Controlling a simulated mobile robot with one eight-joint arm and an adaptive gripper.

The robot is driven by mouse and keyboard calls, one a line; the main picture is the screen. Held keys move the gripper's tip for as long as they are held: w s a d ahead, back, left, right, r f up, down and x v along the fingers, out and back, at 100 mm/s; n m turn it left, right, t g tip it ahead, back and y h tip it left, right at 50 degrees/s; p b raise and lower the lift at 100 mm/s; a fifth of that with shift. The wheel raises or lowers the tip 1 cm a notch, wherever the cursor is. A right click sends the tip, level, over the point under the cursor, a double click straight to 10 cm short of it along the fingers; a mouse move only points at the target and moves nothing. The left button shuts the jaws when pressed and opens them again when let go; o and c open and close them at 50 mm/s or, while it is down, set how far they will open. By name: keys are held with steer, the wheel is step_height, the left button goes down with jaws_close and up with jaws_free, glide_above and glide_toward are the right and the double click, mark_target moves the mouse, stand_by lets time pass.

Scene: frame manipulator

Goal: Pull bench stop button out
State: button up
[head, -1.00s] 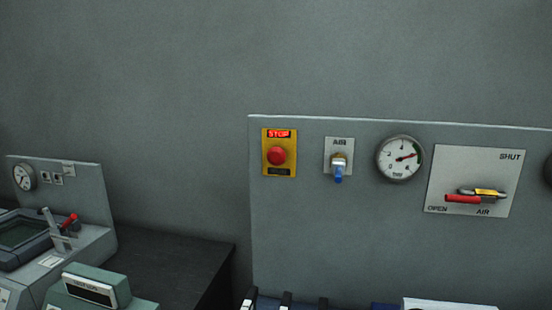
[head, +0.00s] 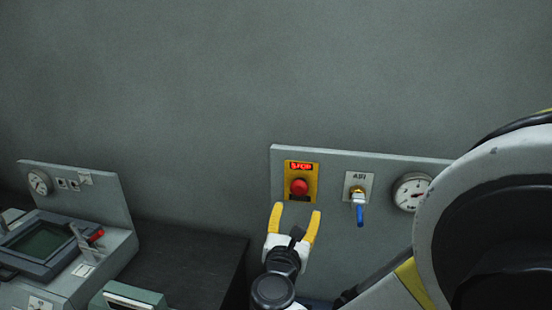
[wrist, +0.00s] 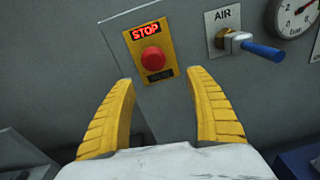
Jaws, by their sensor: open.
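The red stop button (head: 299,187) sits on a yellow plate (head: 289,168) with a lit red STOP sign, on the grey upright panel. It also shows in the wrist view (wrist: 153,58), between and beyond the fingertips. My gripper (head: 296,208) is open and empty, its yellow fingers spread just below and in front of the button in the head view. In the wrist view my gripper (wrist: 160,78) points at the panel with nothing between its fingers. The fingers appear apart from the button; the exact gap is hard to tell.
Right of the button are the AIR valve with a blue handle (head: 360,214) and a round gauge (head: 411,193). My arm covers the panel's right part. A grey console (head: 85,250) stands at the left beside a dark bench top (head: 195,262).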

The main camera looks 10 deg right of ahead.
mark_target(298, 190)
steer(key=shift+n+t, duration=0.4)
steer(key=shift+n, duration=0.3)
steer(key=x, duration=0.7)
steer(key=r+p+x, duration=0.1)
steer(key=x, duration=0.2)
steer(key=shift+w+a, duration=0.3)
steer(key=shift+w, duration=0.15)
steer(key=shift+c, duration=0.6)
steer(key=c, duration=1.2)
steer(key=shift+s, duration=0.1)
steer(key=shift+c, duration=0.2)
